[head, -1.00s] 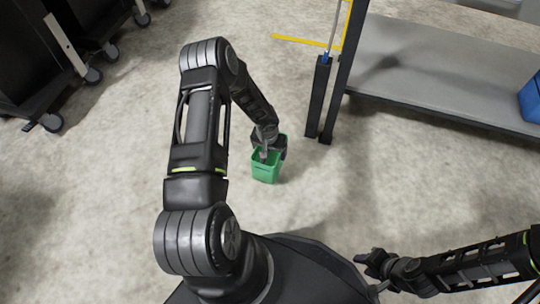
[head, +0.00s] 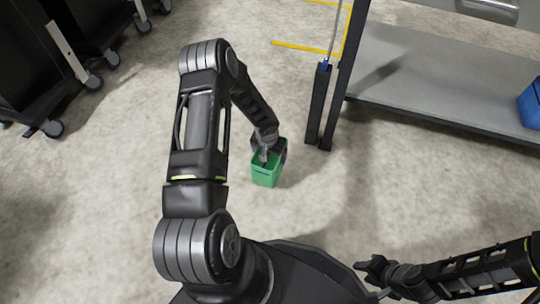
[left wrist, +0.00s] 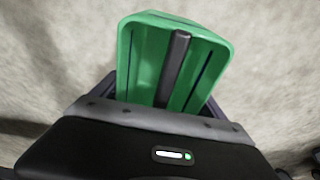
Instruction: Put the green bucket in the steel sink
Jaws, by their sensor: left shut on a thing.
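The green bucket (head: 265,176) is upright in the head view, over the bare floor in front of my base. My left gripper (head: 264,157) reaches down to it and is shut on it at the rim. In the left wrist view the green bucket (left wrist: 145,62) fills the upper middle, with a dark finger lying across it. Whether its bottom touches the floor I cannot tell. A shiny metal piece (head: 490,9) at the top right edge may be the steel sink, mostly cut off. My right gripper (head: 368,272) is at the lower right, away from the bucket; its jaw gap is unclear.
A grey shelf (head: 440,85) with a dark frame stands at the right, with a blue bin (head: 531,103) on it. A dark post (head: 319,102) stands at its left end. Black wheeled cabinets (head: 35,70) stand at the upper left. The floor between is clear.

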